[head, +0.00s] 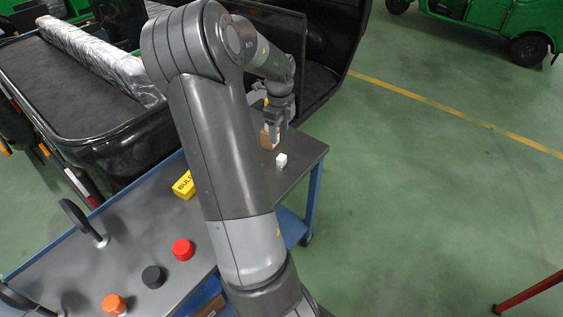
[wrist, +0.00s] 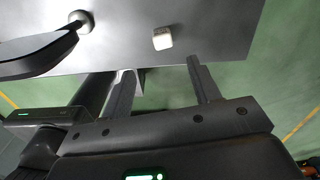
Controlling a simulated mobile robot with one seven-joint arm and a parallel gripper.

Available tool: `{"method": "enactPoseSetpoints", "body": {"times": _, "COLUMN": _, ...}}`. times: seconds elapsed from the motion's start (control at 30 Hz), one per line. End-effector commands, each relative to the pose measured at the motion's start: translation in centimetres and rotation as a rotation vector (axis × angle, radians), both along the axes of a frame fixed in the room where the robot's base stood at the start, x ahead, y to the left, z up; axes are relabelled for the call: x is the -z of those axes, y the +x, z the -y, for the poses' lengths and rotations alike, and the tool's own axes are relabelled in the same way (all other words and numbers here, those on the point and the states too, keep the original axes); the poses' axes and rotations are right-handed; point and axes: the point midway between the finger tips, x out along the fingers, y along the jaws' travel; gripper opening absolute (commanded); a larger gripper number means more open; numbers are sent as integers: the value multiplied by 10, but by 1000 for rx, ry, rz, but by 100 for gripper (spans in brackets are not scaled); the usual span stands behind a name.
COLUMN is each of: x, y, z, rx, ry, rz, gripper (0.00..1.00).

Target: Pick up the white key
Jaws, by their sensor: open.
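The white key (head: 281,160), a small white block, sits on the dark grey top of the blue cart (head: 300,165), near its right end. It also shows in the wrist view (wrist: 162,38), upper middle, beyond my fingertips and between their lines. My gripper (wrist: 161,67) is open, with its two fingers apart and nothing between them. In the head view my gripper (head: 275,128) is just behind and left of the key, apart from it. Its fingertips are hard to make out there.
A tan item (head: 267,139) shows by my gripper. A yellow box (head: 184,185), red (head: 182,250), black (head: 153,276) and orange (head: 113,305) caps lie left. A dark mirror-like part (wrist: 35,55) is left in the wrist view. A black vehicle body (head: 90,125) stands behind; green floor is free at right.

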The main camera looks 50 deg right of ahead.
Motion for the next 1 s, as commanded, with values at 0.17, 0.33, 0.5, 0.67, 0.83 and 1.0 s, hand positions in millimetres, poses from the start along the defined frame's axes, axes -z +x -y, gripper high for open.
{"method": "enactPoseSetpoints", "body": {"times": 0.17, "x": 33, "y": 0, "z": 1, "rx": 1, "ry": 0, "rz": 0, "gripper": 56}}
{"method": "enactPoseSetpoints", "body": {"times": 0.33, "x": 60, "y": -1, "z": 0, "rx": 1, "ry": 2, "rz": -1, "gripper": 56}}
{"method": "enactPoseSetpoints", "body": {"times": 0.5, "x": 80, "y": 0, "z": 1, "rx": 0, "ry": 0, "rz": 0, "gripper": 56}}
{"method": "enactPoseSetpoints", "body": {"times": 0.67, "x": 88, "y": 0, "z": 1, "rx": 0, "ry": 0, "rz": 1, "gripper": 56}}
{"method": "enactPoseSetpoints", "body": {"times": 0.83, "x": 109, "y": 0, "z": 3, "rx": 1, "ry": 2, "rz": -1, "gripper": 56}}
{"method": "enactPoseSetpoints", "body": {"times": 1.0, "x": 132, "y": 0, "z": 4, "rx": 1, "ry": 0, "rz": 1, "gripper": 56}}
